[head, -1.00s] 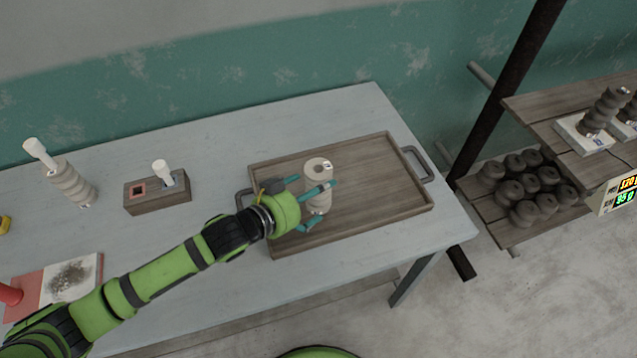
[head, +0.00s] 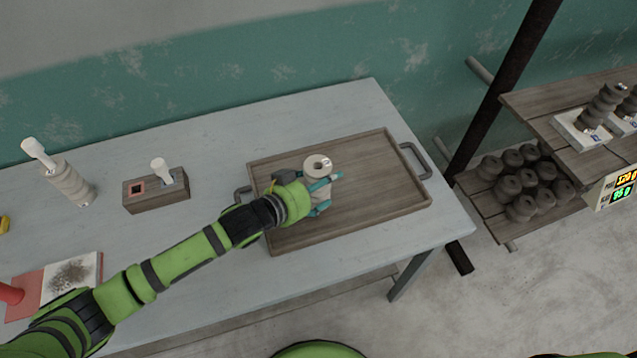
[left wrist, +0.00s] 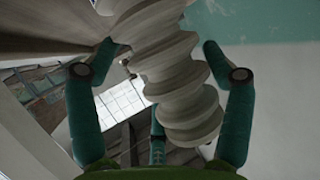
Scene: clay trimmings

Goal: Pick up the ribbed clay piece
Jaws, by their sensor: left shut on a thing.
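The ribbed clay piece (head: 317,168) is pale, with a hole in its round top and a small label. It stands upright over the wooden tray (head: 385,200). My left gripper (head: 320,195) is shut on it from the left, with teal fingers around its body. The fingers hide its lower part, so I cannot tell whether its base touches the tray. In the left wrist view the spiral ribs of the clay piece (left wrist: 172,70) show large and tilted between the fingers of the left gripper (left wrist: 160,95). My right gripper is not in view.
A similar ribbed piece with a white-capped tool (head: 70,183) stands at the left. Beside it is a wooden block (head: 140,200) with a socket. A red-and-white pad (head: 45,285) lies at the front left. Shelves at the right hold dark clay pieces (head: 525,180) and a lit display (head: 617,190).

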